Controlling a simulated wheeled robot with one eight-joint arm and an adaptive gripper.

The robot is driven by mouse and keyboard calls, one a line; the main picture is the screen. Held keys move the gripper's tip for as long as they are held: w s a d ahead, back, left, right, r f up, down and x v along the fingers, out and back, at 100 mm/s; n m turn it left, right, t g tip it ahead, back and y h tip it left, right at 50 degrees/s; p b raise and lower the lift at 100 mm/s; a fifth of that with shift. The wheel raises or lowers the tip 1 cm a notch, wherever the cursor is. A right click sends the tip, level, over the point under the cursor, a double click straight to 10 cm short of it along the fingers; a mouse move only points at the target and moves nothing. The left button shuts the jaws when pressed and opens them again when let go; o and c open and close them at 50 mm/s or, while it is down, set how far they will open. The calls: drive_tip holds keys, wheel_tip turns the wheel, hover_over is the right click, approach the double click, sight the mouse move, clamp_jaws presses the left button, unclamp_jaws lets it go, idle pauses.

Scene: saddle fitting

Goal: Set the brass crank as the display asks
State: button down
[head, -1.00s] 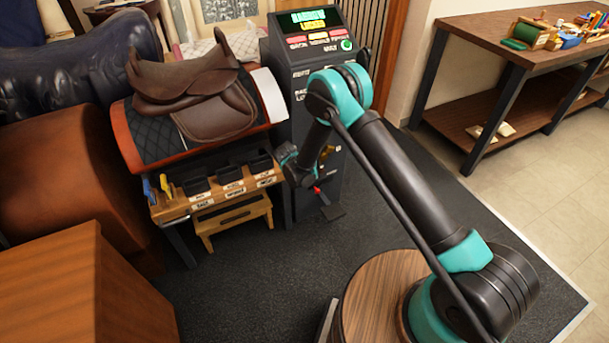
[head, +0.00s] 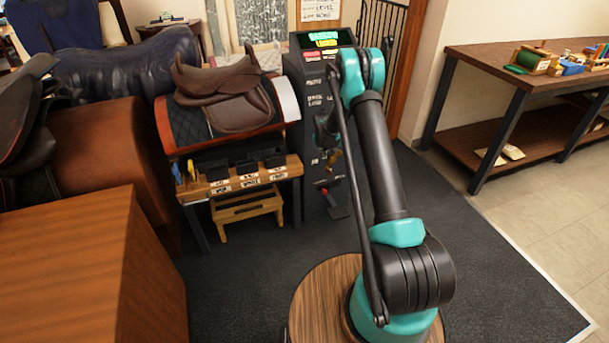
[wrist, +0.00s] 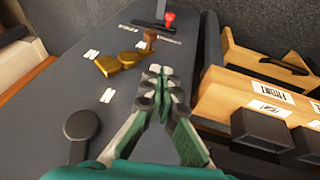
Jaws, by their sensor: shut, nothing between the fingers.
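The brass crank (wrist: 118,63) is on the dark face of the machine in the wrist view, with a brown grip (wrist: 150,40) near it. In the head view the brass crank (head: 333,158) shows small, partly behind my arm. My gripper (wrist: 160,73) is shut and empty; its fingertips appear just right of the crank in the picture, apparently apart from it. The display (head: 323,40) on top of the machine (head: 312,108) has a green line above a yellow line. Its small text is hard to read.
A red-tipped lever (wrist: 168,20) sits beyond the crank, and a dark round knob (wrist: 82,126) sits nearer. A wooden rack with dark bins (wrist: 262,128) stands close on the right. A brown saddle (head: 222,95) rests on its stand in the head view.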

approach(328, 172)
drive_tip(key=shift+a+x, duration=0.1)
drive_tip(key=shift+x, duration=1.55)
drive_tip(key=shift+a+x, duration=0.15)
drive_tip(key=shift+x, duration=1.55)
drive_tip(key=shift+w+d, duration=0.1)
drive_tip(key=shift+w, duration=0.1)
